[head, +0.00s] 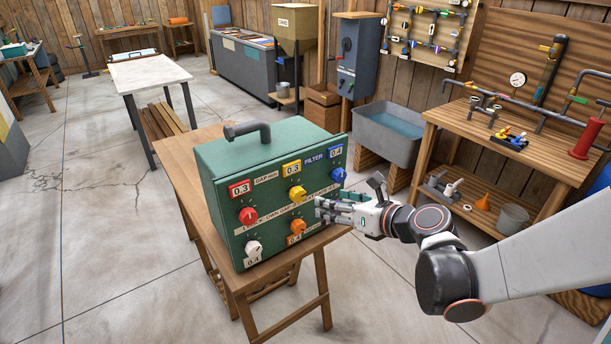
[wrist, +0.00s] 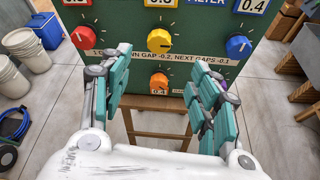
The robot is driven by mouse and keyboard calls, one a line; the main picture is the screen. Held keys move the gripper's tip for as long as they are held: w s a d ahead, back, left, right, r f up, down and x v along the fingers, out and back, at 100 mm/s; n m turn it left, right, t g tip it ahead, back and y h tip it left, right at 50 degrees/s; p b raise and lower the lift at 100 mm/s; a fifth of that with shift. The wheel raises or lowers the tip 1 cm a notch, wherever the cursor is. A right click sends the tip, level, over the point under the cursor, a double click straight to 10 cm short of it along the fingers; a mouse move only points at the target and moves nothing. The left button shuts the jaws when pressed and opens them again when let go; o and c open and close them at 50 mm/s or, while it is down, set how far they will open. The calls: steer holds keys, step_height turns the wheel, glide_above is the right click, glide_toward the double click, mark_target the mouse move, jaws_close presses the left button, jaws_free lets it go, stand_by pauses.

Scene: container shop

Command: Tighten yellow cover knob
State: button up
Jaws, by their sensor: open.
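The green filter box (head: 220,175) stands on a wooden table, its front panel bearing coloured knobs. The yellow knob (head: 297,193) is at the upper middle, under a yellow 0.3 label (head: 292,169). It also shows in the wrist view (wrist: 159,40), ahead of my gripper. My gripper (head: 330,207) is in front of the panel's right part. In the wrist view, my gripper's two fingers (wrist: 158,85) are spread apart with nothing between them. The orange knob (wrist: 159,81) shows between the fingers, farther off on the panel. The yellow knob is above it, apart from the fingers.
The red knob (head: 248,215), white knob (head: 253,248) and blue knob (head: 338,175) share the panel. A printed strip (wrist: 200,57) about gaps runs below the yellow knob. A grey water tub (head: 388,134) and wooden workbench (head: 500,150) stand at right.

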mark_target(300, 195)
steer(key=b+x, duration=0.3)
steer(key=x, duration=1)
steer(key=shift+w+a+f+b, duration=0.2)
steer(key=shift+f+b, duration=0.1)
steer(key=c, duration=1.1)
